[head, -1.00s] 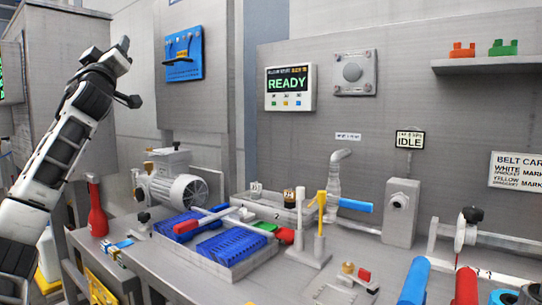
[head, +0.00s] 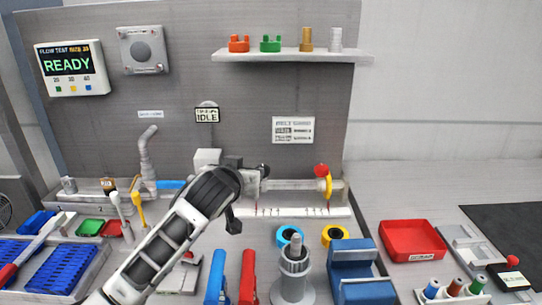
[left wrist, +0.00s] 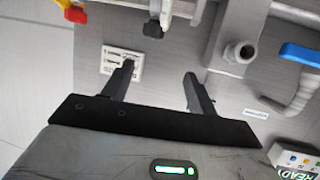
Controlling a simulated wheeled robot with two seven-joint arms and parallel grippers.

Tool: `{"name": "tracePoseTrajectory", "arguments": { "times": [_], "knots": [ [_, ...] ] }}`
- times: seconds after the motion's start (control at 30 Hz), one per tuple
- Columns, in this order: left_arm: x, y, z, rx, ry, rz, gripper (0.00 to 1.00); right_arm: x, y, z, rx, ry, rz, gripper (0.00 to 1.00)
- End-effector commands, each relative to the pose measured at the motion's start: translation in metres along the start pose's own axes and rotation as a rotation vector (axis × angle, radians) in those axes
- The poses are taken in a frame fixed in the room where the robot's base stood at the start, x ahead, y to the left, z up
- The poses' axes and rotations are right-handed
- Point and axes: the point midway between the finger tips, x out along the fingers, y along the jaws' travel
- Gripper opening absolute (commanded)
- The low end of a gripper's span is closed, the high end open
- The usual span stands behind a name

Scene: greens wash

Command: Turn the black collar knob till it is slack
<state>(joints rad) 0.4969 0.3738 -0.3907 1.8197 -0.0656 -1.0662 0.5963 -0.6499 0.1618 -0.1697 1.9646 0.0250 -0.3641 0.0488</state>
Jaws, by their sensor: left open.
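The black collar knob (head: 263,170) sits on a pale collar on the horizontal rail at the back of the bench. In the left wrist view, which is turned upside down, a black knob (left wrist: 153,30) hangs by the rail, ahead of the fingers. My left gripper (left wrist: 162,82) is open and empty, its two dark fingers apart and not touching the knob. In the head view my left arm reaches in from the lower left and its hand (head: 238,190) is just left of the knob, partly covering the rail. My right gripper is out of view.
A grey upright fitting (head: 294,270) and a blue block (head: 355,262) stand in front. A red tray (head: 412,240) lies to the right. A shelf (head: 290,56) hangs above.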

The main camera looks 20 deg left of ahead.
Motion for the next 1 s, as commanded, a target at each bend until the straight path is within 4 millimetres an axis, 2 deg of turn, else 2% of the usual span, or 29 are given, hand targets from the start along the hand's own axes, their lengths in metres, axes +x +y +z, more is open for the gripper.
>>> {"name": "tracePoseTrajectory", "arguments": {
  "times": [0.03,0.13,0.27,0.7,1.0],
  "knots": [
    [-0.002,0.008,0.004,0.006,-0.022,0.012,0.58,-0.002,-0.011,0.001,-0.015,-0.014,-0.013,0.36],
    [0.002,0.013,0.009,0.012,-0.039,0.020,0.58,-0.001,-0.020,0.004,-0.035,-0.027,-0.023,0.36],
    [0.019,0.013,0.010,0.013,-0.040,0.020,0.58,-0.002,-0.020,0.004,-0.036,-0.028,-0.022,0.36],
    [0.095,0.015,0.012,0.011,-0.037,0.019,0.58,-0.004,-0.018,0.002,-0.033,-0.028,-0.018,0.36],
    [0.116,0.015,0.013,0.011,-0.036,0.021,0.58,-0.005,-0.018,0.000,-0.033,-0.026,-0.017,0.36]
  ]
}}
